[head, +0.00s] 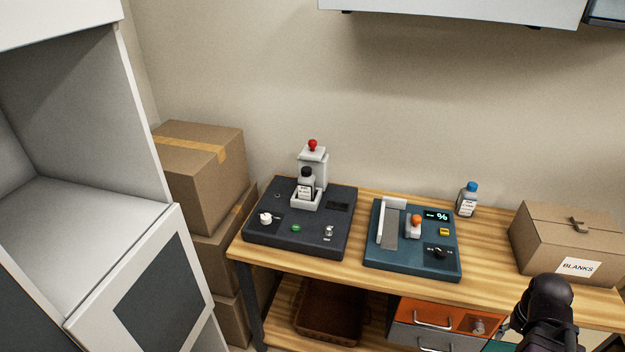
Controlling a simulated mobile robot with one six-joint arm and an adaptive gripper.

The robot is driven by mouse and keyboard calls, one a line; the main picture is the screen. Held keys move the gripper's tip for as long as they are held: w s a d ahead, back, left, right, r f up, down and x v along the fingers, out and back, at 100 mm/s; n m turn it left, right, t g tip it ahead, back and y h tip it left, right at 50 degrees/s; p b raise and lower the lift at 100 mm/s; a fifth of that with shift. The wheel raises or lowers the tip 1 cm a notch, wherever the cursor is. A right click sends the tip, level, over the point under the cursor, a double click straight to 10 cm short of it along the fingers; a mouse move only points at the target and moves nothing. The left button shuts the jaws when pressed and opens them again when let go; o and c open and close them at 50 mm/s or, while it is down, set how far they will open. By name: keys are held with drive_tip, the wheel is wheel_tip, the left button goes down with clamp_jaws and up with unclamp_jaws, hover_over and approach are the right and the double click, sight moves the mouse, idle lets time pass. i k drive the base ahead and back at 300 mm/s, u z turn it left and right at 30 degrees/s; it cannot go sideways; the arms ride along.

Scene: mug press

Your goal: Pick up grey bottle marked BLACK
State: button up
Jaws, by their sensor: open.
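A small grey bottle (305,190) with a dark cap and a white label stands upright in the light holder of the dark press machine (262,231), at the left of the bench. The label's small print seems to read BLACK. A light grey column with a red knob (312,145) rises right behind the bottle. Only a dark part of my arm shows at the lower right, well away from the bottle. My gripper's fingers are not in view.
A teal machine (385,258) stands right of the press. A blue-capped bottle (467,200) stands behind it. A cardboard box marked BLANKS (540,255) is at the bench's right. Stacked cartons (205,180) and an open white cabinet (90,235) stand left.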

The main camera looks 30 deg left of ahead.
sight(307, 181)
drive_tip(key=u, duration=0.25)
drive_tip(key=i, duration=0.9)
drive_tip(key=u, duration=0.5)
